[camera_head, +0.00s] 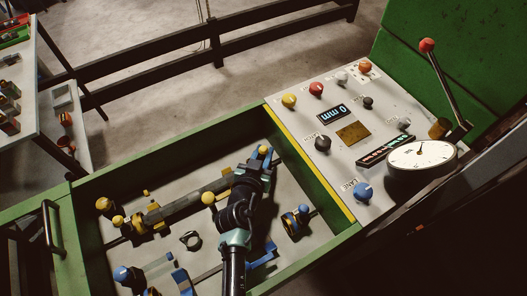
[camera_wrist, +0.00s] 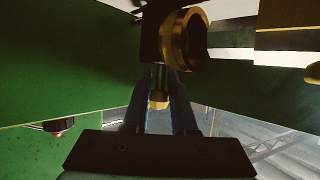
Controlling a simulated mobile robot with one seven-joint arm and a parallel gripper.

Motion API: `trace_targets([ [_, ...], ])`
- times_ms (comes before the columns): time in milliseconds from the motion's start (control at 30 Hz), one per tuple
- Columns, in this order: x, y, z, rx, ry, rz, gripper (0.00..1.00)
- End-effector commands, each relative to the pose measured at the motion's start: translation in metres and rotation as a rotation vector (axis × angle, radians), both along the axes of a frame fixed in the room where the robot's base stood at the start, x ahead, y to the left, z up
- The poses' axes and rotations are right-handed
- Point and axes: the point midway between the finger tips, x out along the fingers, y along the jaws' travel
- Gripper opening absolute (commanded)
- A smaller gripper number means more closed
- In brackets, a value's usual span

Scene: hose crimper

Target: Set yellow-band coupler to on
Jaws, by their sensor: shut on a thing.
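My gripper (camera_head: 263,153) reaches into the green-walled bay in the head view, its blue fingertips at the bay's upper right. In the wrist view my gripper (camera_wrist: 160,103) is closed around a small yellow-tipped lever (camera_wrist: 158,100). The lever hangs below a gold-yellow ring (camera_wrist: 178,42), which looks like the band of the yellow-band coupler. In the head view, yellow-marked fittings and a dark grey bar (camera_head: 183,209) lie left of my gripper. My arm hides part of the bay, so I cannot tell the lever's setting.
Blue fittings (camera_head: 295,221) stand right of my arm, with more at lower left. A control panel (camera_head: 353,132) with knobs and a round gauge (camera_head: 421,153) is on the right. The bay's green walls (camera_head: 160,156) enclose my gripper. A dark rail runs behind.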

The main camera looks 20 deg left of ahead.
Motion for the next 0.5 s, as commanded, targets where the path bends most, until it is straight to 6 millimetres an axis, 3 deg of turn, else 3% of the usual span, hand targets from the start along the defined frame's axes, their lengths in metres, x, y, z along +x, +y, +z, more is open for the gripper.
trace_targets([
  [167, 0.000, 0.001, 0.000, 0.000, -0.003, 0.000, 0.00],
  [500, -0.026, 0.022, 0.000, 0.002, -0.005, 0.004, 0.00],
])
